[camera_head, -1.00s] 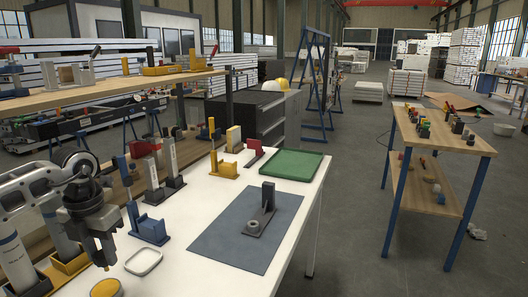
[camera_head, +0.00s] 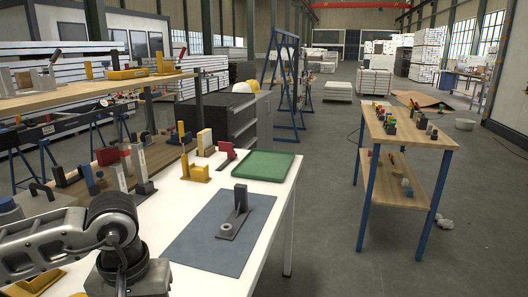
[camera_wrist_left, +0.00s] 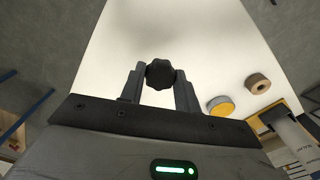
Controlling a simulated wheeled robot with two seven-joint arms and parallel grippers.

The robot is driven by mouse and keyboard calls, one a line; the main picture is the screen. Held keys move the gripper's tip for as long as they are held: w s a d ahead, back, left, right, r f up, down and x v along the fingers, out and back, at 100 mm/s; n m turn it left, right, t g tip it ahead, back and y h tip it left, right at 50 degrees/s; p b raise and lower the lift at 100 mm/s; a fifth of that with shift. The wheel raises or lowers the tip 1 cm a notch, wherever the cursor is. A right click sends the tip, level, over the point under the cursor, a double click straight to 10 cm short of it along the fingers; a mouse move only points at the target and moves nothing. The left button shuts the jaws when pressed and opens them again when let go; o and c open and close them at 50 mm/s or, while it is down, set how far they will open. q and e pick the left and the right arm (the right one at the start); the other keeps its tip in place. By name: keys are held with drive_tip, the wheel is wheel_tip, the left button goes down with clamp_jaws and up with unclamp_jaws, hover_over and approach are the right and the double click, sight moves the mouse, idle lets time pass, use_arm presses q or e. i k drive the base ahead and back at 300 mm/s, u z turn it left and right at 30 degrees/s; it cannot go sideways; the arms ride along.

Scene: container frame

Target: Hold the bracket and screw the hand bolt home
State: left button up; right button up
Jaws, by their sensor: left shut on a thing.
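The bracket (camera_head: 240,200) stands on the grey-blue mat (camera_head: 205,245) on the white table. It is a dark upright plate on a flat base, with a round ring-shaped boss (camera_head: 227,230) at the base's near end. The hand bolt (camera_wrist_left: 160,73) shows in the left wrist view as a black lobed knob; its shank is hidden. My left gripper (camera_wrist_left: 160,80) is shut on this knob, one finger on each side, above the white table. In the head view my left wrist is at the lower left, left of the mat; its fingertips are out of frame. My right gripper is not in view.
A green tray (camera_head: 263,164) lies behind the mat. Yellow (camera_head: 195,170) and red (camera_head: 227,155) fixtures stand at the table's back left. A yellow disc (camera_wrist_left: 221,106) and a tan ring (camera_wrist_left: 258,83) lie near my left gripper. The mat around the bracket is clear.

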sight(229, 230)
drive_tip(key=k, duration=1.35)
drive_tip(key=z, duration=0.7)
drive_tip(key=i, duration=2.55)
drive_tip(key=u, duration=1.4)
drive_tip(key=i, duration=0.5)
drive_tip(key=u, duration=0.55)
